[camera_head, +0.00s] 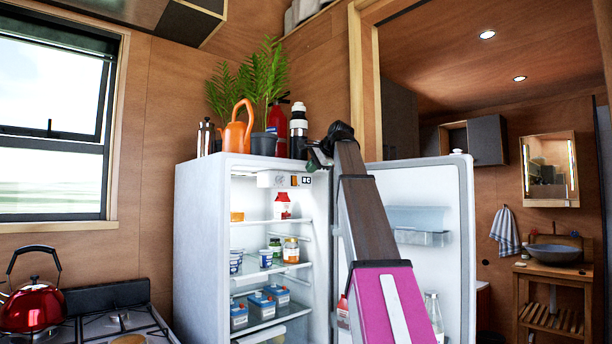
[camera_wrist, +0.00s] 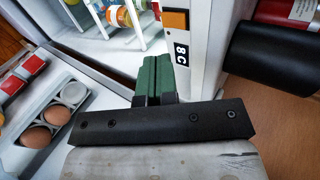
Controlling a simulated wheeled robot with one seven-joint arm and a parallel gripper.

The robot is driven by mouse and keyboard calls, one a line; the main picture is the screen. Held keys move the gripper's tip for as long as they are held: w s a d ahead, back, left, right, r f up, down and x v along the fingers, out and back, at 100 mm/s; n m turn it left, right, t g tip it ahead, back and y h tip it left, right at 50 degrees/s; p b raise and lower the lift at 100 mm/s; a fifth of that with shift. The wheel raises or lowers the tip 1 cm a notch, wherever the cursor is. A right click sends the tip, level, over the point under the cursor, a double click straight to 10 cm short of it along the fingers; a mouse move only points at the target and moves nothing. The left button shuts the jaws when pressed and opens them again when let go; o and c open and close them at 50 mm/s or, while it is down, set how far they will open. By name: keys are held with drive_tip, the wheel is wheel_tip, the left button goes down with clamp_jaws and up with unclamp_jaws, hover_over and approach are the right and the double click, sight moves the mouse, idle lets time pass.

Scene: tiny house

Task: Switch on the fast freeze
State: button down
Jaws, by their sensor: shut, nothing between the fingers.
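The refrigerator (camera_head: 200,225) stands open, with a white control panel (camera_head: 272,179) at the top of its interior. The panel has an orange square (camera_head: 294,181) and a small display (camera_head: 306,181). In the wrist view the orange square (camera_wrist: 175,21) and the display reading 8C (camera_wrist: 181,53) are close up, just beyond and right of my fingertips. My gripper (camera_wrist: 157,62) has green fingers, shut and empty, beside the panel's edge. In the head view my gripper (camera_head: 318,157) is near the top front of the refrigerator, partly hidden by my arm. I cannot tell whether it touches the panel.
The open door (camera_head: 456,220) is behind and right of my arm. Shelves hold jars and tubs. An orange watering can (camera_head: 237,133), a red extinguisher (camera_head: 278,122) and plants stand on top. In the wrist view an egg tray (camera_wrist: 20,157) is at left. A stove with a red kettle (camera_head: 33,307) is at left.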

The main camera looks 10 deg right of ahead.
drive_tip(key=v, duration=0.6)
drive_tip(key=shift+f, duration=0.1)
drive_tip(key=shift+d+f, duration=0.15)
drive_tip(key=shift+f, duration=0.5)
approach(296, 185)
wheel_tip(296, 185, down, 3)
drive_tip(key=w, duration=0.2)
drive_tip(key=shift+w+a+f, duration=0.25)
drive_tip(key=shift+w+a, duration=0.5)
drive_tip(key=shift+w+a+f, duration=0.2)
drive_tip(key=shift+w+a, duration=0.5)
drive_tip(key=shift+w, duration=0.05)
